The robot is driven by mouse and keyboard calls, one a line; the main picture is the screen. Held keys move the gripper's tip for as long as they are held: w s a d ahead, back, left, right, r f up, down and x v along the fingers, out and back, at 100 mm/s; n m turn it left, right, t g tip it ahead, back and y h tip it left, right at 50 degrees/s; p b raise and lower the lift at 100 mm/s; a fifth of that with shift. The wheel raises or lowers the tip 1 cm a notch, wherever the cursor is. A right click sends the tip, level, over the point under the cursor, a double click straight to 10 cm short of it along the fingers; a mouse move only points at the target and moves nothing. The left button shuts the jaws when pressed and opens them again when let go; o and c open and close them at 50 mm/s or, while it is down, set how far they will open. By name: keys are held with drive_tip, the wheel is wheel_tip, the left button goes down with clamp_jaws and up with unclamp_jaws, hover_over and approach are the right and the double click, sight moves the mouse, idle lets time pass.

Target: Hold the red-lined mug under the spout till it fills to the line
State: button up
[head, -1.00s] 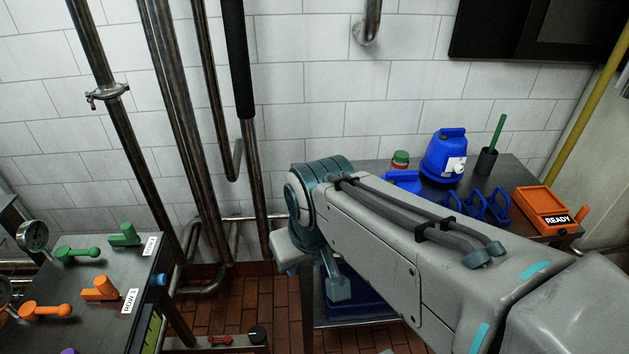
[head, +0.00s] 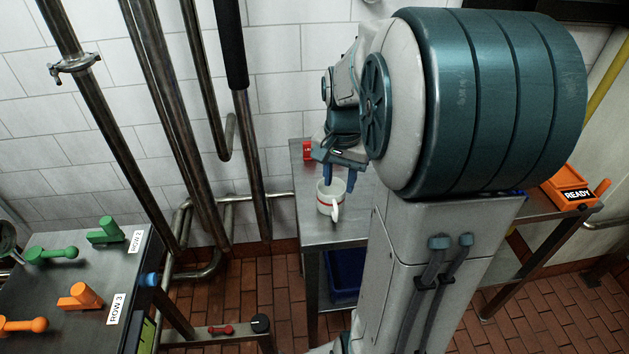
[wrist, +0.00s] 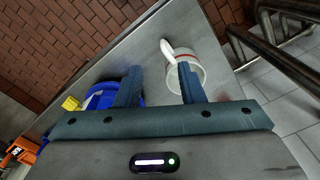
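The white mug with a red line (head: 326,207) stands upright near the left end of the metal table, its handle toward the head camera. My gripper (head: 339,182) points down just above the mug, partly overlapping its rim. In the wrist view, my gripper (wrist: 158,78) has its fingers wide apart. The right finger overlaps the mug (wrist: 211,72); I cannot tell whether it is inside the rim or in front of it. The mug's fill level does not show clearly. I cannot make out a spout over the mug.
A small red object (head: 307,151) stands on the table behind the mug. A blue object (wrist: 103,97) lies by the left finger. Vertical pipes (head: 247,150) stand left of the table. An orange READY box (head: 572,188) is at right. My arm hides much of the table.

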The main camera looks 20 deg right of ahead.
sight(336, 209)
wheel_tip(336, 209, down, 9)
drive_tip(key=shift+w+d, duration=0.15)
drive_tip(key=shift+w+f+p, duration=0.2)
drive_tip(key=shift+f, duration=1.1)
drive_tip(key=shift+w+f+p, duration=0.15)
drive_tip(key=shift+f+p, duration=0.05)
drive_tip(key=shift+f, duration=1.05)
clamp_jaws()
